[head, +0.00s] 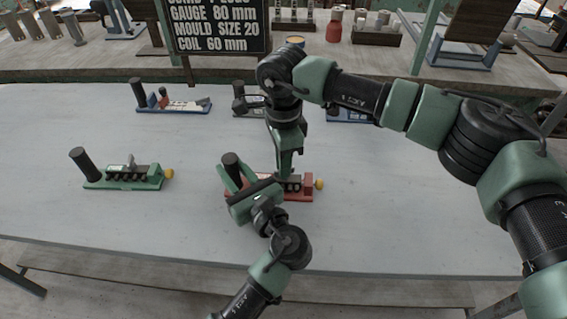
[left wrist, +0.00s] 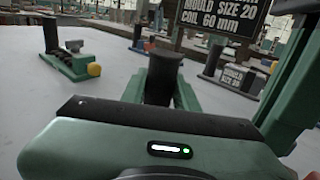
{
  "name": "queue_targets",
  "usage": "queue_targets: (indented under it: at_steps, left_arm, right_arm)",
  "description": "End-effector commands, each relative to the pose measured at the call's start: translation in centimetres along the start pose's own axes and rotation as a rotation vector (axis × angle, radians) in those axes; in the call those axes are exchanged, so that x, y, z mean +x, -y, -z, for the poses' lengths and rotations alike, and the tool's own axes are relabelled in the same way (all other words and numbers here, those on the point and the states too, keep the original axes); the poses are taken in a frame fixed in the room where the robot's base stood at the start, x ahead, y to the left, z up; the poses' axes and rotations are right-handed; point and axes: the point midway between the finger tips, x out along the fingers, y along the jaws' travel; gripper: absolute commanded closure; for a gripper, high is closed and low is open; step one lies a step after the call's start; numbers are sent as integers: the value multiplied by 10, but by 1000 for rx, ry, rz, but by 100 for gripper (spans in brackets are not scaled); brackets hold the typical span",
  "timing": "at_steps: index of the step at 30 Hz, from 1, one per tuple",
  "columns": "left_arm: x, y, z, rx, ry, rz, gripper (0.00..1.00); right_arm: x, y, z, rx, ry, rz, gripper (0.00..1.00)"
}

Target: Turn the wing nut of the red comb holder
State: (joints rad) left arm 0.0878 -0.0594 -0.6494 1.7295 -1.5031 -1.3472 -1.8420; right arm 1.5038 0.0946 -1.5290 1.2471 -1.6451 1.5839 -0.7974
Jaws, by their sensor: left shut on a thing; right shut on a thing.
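The red comb holder (head: 306,194) lies on the grey table, with a yellow knob (head: 319,184) at its right end and an upright black handle (head: 231,159) at its left. My left gripper (head: 232,174) is shut on this handle and covers the holder's left part. In the left wrist view the handle (left wrist: 161,80) stands between the green fingers. My right gripper (head: 286,172) comes down from above onto the middle of the holder and is shut at the place of the wing nut. The nut itself is hidden by its fingers.
A green comb holder (head: 125,182) with a grey wing nut stands to the left. A blue holder (head: 172,107) and others stand along the back, below a black sign (head: 215,25). The table's front right is clear.

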Motion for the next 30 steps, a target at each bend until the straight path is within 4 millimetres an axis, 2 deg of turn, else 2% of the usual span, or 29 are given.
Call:
queue_targets:
  at_steps: [30]
  left_arm:
    - [0, 0, 0, 1, -1, 1, 100]
  right_arm:
    - [-2, 3, 1, 965, 3, 4, 100]
